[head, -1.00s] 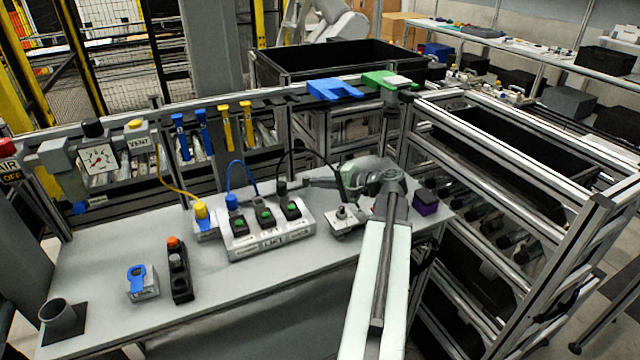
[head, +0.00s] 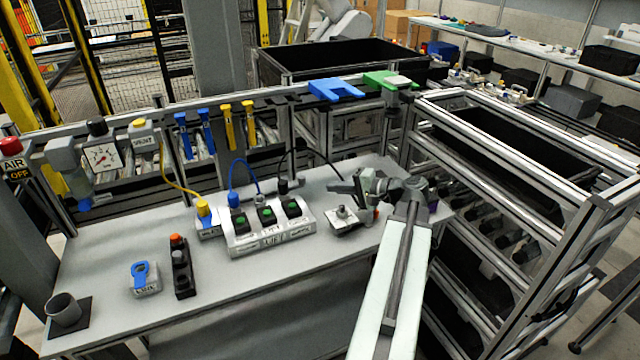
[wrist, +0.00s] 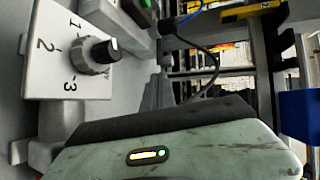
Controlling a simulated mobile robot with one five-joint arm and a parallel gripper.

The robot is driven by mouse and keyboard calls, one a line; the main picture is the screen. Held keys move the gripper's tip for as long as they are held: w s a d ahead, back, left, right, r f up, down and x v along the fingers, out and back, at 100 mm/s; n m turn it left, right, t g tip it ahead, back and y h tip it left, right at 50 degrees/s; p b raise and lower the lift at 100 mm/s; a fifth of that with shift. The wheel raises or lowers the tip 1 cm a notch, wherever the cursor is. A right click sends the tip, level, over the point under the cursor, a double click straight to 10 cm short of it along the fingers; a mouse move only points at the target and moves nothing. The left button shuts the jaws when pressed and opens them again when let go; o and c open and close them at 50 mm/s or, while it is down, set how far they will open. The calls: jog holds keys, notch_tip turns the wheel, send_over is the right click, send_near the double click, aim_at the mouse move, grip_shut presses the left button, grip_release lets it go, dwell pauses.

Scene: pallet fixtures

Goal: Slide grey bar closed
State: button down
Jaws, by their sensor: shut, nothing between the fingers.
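My gripper (head: 331,187) is shut and empty above the back right of the grey workbench (head: 215,285), with its fingers pointing left. In the wrist view the shut grey fingers (wrist: 158,88) show beyond my gripper's housing. A white switch box with a black knob (head: 343,217) stands just in front of and below the gripper. In the wrist view its knob (wrist: 92,55) sits on a plate marked 1, 2, 3. I cannot pick out the grey bar with certainty in either view; my arm and gripper hide part of the bench's right side.
A white block with several green-marked black modules (head: 267,241) stands left of the switch box, with blue and black cables behind. A black holder with an orange top (head: 181,270), a blue-topped block (head: 145,279) and a grey cup (head: 63,311) stand further left.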

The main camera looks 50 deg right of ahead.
jog(key=p+v, duration=0.1)
jog(key=v, duration=0.5)
jog(key=shift+r, duration=0.15)
